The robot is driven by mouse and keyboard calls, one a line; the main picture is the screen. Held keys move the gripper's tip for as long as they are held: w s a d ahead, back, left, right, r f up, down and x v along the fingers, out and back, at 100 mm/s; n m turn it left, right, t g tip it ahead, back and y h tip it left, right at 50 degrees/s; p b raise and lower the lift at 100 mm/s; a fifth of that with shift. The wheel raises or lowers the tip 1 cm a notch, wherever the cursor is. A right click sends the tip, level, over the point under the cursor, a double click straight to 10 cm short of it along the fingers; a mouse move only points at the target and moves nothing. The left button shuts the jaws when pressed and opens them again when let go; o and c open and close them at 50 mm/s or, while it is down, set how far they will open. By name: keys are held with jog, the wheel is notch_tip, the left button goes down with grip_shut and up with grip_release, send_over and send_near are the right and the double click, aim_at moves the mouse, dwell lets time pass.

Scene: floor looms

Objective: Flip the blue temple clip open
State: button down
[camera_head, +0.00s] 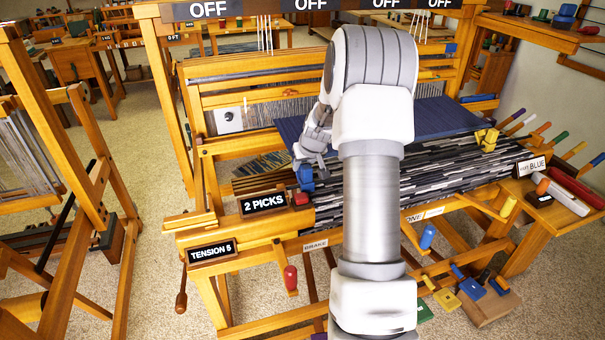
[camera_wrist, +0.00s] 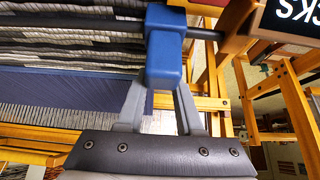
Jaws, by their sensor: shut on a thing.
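The blue temple clip (camera_head: 305,177) sits at the left edge of the striped cloth on the loom. In the wrist view the blue clip (camera_wrist: 164,48) hangs on a dark bar, with its lower end between my fingertips. My gripper (camera_head: 309,160) reaches down to it from above and behind. In the wrist view my gripper (camera_wrist: 160,88) has its two grey fingers closed about the clip's lower end. Part of my arm covers the middle of the cloth in the head view. A yellow clip (camera_head: 487,138) stands at the cloth's right edge.
A "2 PICKS" sign (camera_head: 265,202) and a red block (camera_head: 300,199) stand close to the blue clip. A "TENSION 5" sign (camera_head: 212,250) is on the front left beam. Coloured handles (camera_head: 540,129) line the right side. Another wooden loom frame (camera_head: 75,190) stands at left.

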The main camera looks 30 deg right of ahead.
jog(key=shift+b, duration=0.3)
jog(key=c, duration=0.6)
grip_release()
jog(key=shift+o, duration=0.2)
jog(key=shift+s, duration=0.1)
jog(key=v, duration=1.7)
jog(key=shift+s+a, duration=0.2)
jog(key=shift+s, duration=0.05)
jog(key=shift+r, duration=0.1)
